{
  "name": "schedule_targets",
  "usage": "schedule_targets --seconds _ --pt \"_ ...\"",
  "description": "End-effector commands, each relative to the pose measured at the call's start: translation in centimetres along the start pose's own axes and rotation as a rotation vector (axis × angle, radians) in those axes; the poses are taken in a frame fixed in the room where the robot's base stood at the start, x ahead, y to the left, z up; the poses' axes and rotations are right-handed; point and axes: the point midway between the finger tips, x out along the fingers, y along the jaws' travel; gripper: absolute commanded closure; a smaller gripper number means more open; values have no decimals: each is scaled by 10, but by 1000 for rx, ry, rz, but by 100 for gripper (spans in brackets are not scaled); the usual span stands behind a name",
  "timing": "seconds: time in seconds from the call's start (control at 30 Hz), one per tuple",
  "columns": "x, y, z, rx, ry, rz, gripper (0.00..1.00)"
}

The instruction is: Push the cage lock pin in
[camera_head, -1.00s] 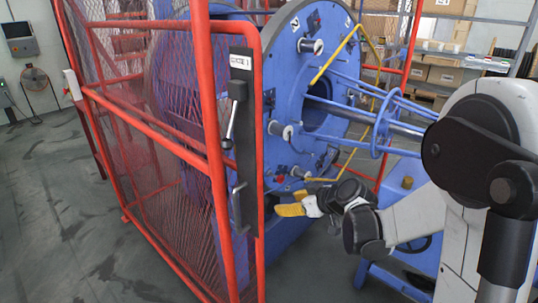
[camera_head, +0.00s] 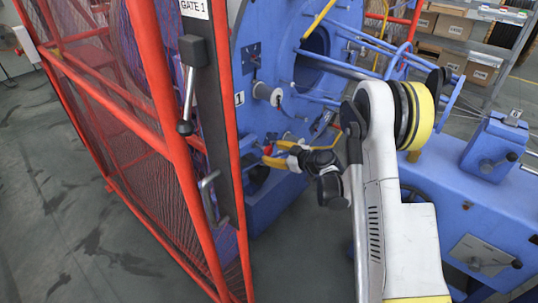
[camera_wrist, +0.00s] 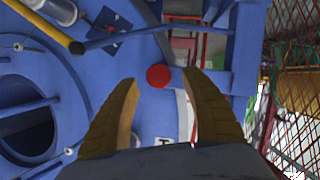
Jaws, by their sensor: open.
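A round red knob (camera_wrist: 158,76), which looks like the head of the cage lock pin, lies between my gripper's fingertips in the wrist view. It is in front of blue machine surfaces; I cannot tell whether the fingers touch it. A small red spot (camera_head: 267,150) by the fingers in the body view may be the same knob. My gripper (camera_head: 273,156) is open, its yellow fingers pointing left toward the lower part of the blue disc (camera_head: 246,98). In the wrist view my gripper (camera_wrist: 159,78) has its two fingers spread on either side of the knob. The pin's shaft is hidden.
A red mesh gate (camera_head: 150,90) with a dark latch plate and handle (camera_head: 187,100) stands close on the left. A blue machine bed (camera_head: 460,205) is at the right. A yellow bar (camera_wrist: 50,32) crosses the wrist view's upper left. Floor is clear at lower left.

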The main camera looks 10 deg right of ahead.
Motion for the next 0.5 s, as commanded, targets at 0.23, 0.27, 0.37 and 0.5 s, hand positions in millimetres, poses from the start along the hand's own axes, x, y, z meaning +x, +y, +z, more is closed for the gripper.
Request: schedule_targets --seconds 0.23,0.27,0.37,0.5 --pt "26 0 0 0 -1 0 45" --pt "27 0 0 0 -1 0 45" --pt "28 0 0 0 -1 0 45" --pt "27 0 0 0 -1 0 45"
